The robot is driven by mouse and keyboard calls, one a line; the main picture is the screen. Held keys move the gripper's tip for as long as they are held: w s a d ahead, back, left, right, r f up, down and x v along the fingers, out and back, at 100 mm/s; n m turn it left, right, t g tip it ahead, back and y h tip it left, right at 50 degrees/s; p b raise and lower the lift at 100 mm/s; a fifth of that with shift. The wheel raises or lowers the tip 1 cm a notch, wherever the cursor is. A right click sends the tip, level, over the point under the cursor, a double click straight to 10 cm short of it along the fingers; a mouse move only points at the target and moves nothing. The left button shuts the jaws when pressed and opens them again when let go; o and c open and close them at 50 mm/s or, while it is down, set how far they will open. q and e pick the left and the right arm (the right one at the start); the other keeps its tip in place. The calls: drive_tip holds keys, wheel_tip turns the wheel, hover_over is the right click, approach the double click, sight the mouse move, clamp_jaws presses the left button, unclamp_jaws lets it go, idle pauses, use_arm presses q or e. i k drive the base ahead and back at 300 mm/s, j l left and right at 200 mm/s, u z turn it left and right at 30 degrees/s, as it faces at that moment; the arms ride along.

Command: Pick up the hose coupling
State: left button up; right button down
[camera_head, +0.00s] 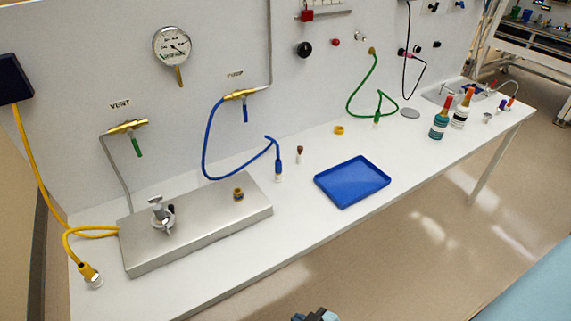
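Several hose ends are in view, and I cannot tell from the picture alone which one is the hose coupling. A blue hose (205,140) hangs from the brass valve and ends in a blue and white coupling (278,171) standing on the bench. A yellow hose (90,233) ends in a yellow and pale metal connector (91,275) lying at the bench's left end. A green hose (352,100) ends in a green and white connector (376,119) farther back. No gripper fingers show; only a small dark and bluish part cuts in at the bottom edge.
A metal box (200,227) carries a silver clamp-like fitting (163,217) and a small brass fitting (239,194). A blue tray (352,181), a small brown-topped piece (299,155), a yellow ring (339,130) and bottles (440,120) stand along the bench.

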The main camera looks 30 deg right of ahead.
sight(277, 162)
drive_tip(key=k+l, duration=0.15)
drive_tip(key=l, duration=0.3)
drive_tip(key=k+l+z, duration=0.15)
drive_tip(key=l, duration=0.3)
drive_tip(key=k+l, duration=0.1)
drive_tip(key=l, duration=0.4)
drive_tip(key=k+l+z, duration=0.1)
drive_tip(key=l, duration=0.35)
